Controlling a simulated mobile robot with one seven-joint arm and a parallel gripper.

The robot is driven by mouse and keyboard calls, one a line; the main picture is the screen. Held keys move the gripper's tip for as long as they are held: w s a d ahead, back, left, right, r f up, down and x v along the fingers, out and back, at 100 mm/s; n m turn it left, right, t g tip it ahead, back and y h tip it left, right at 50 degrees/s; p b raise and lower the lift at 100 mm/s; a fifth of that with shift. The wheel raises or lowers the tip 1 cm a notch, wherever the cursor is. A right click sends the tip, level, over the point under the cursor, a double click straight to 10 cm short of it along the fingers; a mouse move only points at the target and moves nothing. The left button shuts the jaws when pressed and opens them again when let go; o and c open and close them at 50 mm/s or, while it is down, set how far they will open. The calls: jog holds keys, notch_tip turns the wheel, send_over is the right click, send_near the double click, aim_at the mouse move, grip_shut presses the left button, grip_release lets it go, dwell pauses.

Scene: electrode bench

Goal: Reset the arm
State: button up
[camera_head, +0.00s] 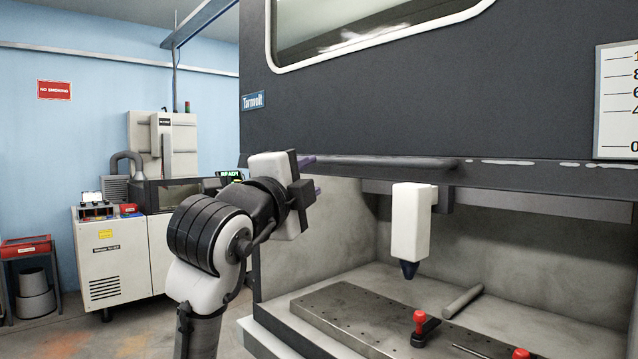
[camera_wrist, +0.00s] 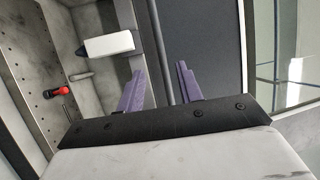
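My gripper (camera_head: 312,174) is raised in front of the grey machine (camera_head: 370,100), left of its work opening, with its fingers pointing right. In the wrist view my gripper (camera_wrist: 160,85) shows two purple fingers spread apart with nothing between them. The machine's dark front and a long bar lie beyond the fingers. The arm is bent at the elbow, and its lower part is cut off by the bottom of the head view.
A white tool head (camera_head: 411,222) with a dark tip hangs over a perforated metal plate (camera_head: 345,306). A red-knobbed clamp (camera_head: 419,322) and a grey rod (camera_head: 462,301) lie there. A white cabinet (camera_head: 112,262) and a red stand (camera_head: 27,247) are at left. Some floor between is clear.

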jog(key=shift+s+a+f, duration=0.1)
jog(key=shift+s+a, duration=0.05)
jog(key=shift+s, duration=0.25)
